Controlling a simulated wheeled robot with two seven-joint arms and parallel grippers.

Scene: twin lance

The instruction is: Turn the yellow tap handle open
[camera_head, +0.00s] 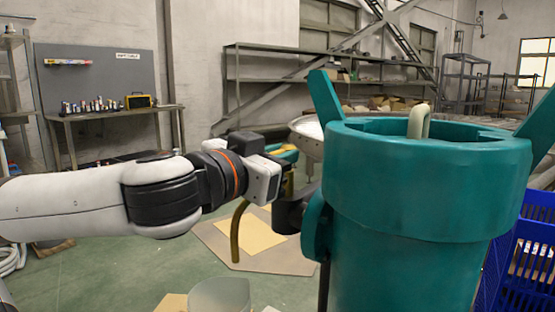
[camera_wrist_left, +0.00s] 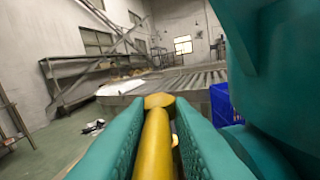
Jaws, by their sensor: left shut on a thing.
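The yellow tap handle (camera_wrist_left: 154,148) shows in the left wrist view as a yellow bar with a wider rounded far end. It lies between the two teal fingers of my left gripper (camera_wrist_left: 155,125), which is shut on it. In the head view my left gripper (camera_head: 284,150) is beside the left side of a large teal cylindrical body (camera_head: 430,190). There the handle is mostly hidden by the gripper. A curved brass-coloured pipe (camera_head: 238,232) hangs below the wrist. My right gripper is not in view.
The large teal body fills the right foreground, with upright fins and a pale hook (camera_head: 418,122) at its top. A blue crate (camera_head: 522,250) stands at the right. A round metal basin (camera_head: 310,145) is behind the gripper. Green floor is open at the lower left.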

